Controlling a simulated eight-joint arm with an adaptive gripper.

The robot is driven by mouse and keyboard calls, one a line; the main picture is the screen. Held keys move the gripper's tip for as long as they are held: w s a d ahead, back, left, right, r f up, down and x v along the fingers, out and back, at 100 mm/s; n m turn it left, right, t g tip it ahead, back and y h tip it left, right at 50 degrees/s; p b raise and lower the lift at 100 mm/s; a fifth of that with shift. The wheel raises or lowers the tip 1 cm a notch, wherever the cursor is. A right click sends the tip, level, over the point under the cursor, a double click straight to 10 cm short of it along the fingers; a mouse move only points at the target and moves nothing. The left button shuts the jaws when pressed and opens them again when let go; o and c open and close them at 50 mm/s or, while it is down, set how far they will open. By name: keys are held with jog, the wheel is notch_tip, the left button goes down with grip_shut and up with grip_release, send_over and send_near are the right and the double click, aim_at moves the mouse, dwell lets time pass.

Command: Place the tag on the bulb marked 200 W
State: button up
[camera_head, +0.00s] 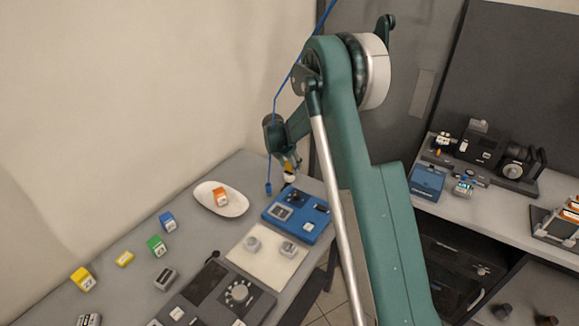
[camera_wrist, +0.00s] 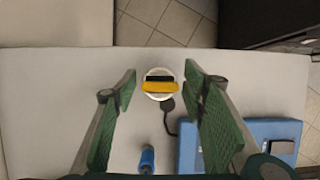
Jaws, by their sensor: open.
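My gripper (camera_wrist: 160,82) is open, with its two green fingers spread on either side of a small round white thing with a yellow and black band (camera_wrist: 158,85). That thing stands at the far end of the grey table, and I cannot tell whether it is a bulb or a tag. In the head view my gripper (camera_head: 288,162) is small and partly hidden, above the table's far corner. A small flat yellow piece (camera_head: 124,259) lies on the table at left. No 200 W marking is readable.
A blue device (camera_head: 297,216) stands close to my gripper. A blue plug (camera_head: 268,188) hangs on a blue cable. A white dish (camera_head: 220,203) holds an orange block (camera_head: 221,197). Blue (camera_head: 168,222), green (camera_head: 157,246) and yellow (camera_head: 83,279) blocks stand at left.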

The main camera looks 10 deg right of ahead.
jog(key=shift+r, duration=0.2)
jog(key=v, duration=1.2)
dwell(0.4)
dwell(0.4)
jog(key=s+d+r+m+t+y, duration=0.1)
jog(key=s+d+r+m, duration=0.1)
jog(key=s+r+m, duration=0.75)
jog(key=s+d+r+m+t+y, duration=0.1)
jog(key=s+r+m, duration=0.3)
jog(key=s+r, duration=1)
jog(key=s+f+m, duration=0.2)
jog(key=s+m, duration=0.2)
jog(key=s, duration=0.6)
jog(key=s+f+m+t, duration=0.1)
jog(key=s+m, duration=0.4)
jog(key=s, duration=0.6)
jog(key=s+f+m+t+y, duration=0.1)
jog(key=s+f+m, duration=0.2)
jog(key=s, duration=0.8)
jog(key=shift+s+f+m, duration=0.2)
jog(key=shift+f+m, duration=0.2)
jog(key=shift+m, duration=0.35)
